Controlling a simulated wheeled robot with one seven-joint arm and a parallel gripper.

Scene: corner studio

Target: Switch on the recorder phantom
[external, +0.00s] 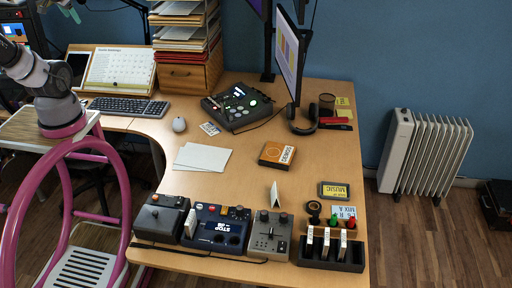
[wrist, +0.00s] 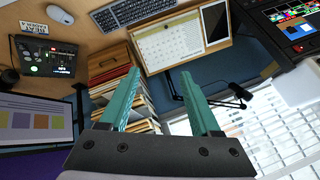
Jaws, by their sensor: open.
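A dark tabletop device (external: 237,106) with lit round buttons and a small screen stands at the middle back of the desk, and it also shows upper left in the wrist view (wrist: 48,62). A blue device (external: 217,229) labelled STOP stands at the front edge of the desk. I cannot tell which of them is the recorder, and no phantom switch label is readable. My gripper (wrist: 160,72) shows in the wrist view with its teal fingers apart and nothing between them. It is in the air, away from both devices.
Grey boxes (external: 161,218) (external: 270,235) flank the blue device. Paper sheets (external: 202,157) and an orange box (external: 277,155) lie mid-desk. A paper-tray stack (external: 187,35) stands at the back left.

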